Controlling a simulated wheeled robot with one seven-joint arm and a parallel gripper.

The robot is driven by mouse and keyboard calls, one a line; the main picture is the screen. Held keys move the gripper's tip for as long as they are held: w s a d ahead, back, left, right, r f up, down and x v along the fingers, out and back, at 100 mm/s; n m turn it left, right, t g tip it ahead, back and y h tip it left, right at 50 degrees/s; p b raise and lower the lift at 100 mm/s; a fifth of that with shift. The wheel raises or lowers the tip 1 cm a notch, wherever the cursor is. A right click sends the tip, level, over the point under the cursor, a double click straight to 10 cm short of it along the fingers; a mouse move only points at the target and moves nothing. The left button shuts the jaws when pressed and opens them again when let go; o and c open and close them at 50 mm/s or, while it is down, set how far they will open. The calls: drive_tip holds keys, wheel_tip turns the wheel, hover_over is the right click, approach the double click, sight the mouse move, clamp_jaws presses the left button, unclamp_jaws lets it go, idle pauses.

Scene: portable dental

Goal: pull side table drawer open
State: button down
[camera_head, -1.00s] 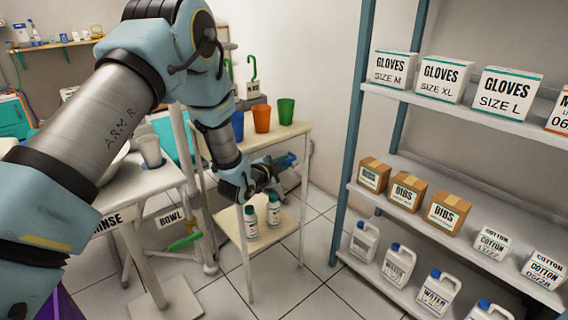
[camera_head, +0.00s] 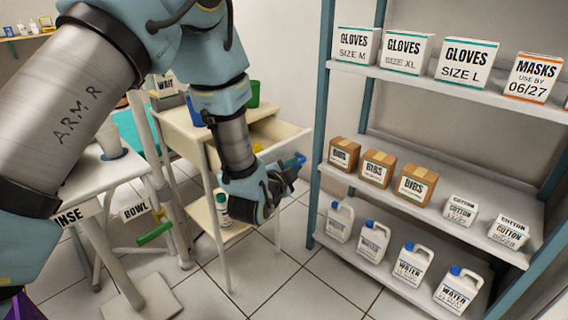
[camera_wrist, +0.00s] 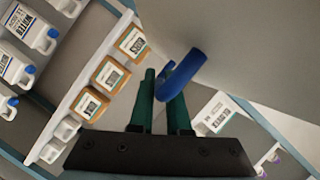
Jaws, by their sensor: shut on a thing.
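The side table (camera_head: 180,128) stands left of the shelf rack. Its drawer (camera_head: 285,137) is pulled out, and part of its inside shows from above. My gripper (camera_head: 292,162) is at the drawer front, shut on the blue handle (camera_head: 299,158). In the wrist view the dark green fingers of my gripper (camera_wrist: 162,85) lie on both sides of the curved blue handle (camera_wrist: 186,72). A pale grey surface, seemingly the drawer front (camera_wrist: 250,45), fills the upper right there. My arm hides part of the table and drawer.
A shelf rack (camera_head: 430,170) with glove boxes, bibs boxes, cotton boxes and water jugs stands close on the right. A bottle (camera_head: 222,207) stands on the table's lower shelf. A rinse stand (camera_head: 85,178) is at the left. Tiled floor in front is clear.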

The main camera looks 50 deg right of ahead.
drive_tip(key=shift+s, duration=0.2)
drive_tip(key=c, duration=0.9)
unclamp_jaws()
drive_tip(key=shift+a, duration=0.15)
drive_tip(key=v, duration=1)
drive_tip(key=shift+s+a+r, duration=0.15)
drive_tip(key=shift+s+a, duration=0.05)
drive_tip(key=shift+a, duration=0.1)
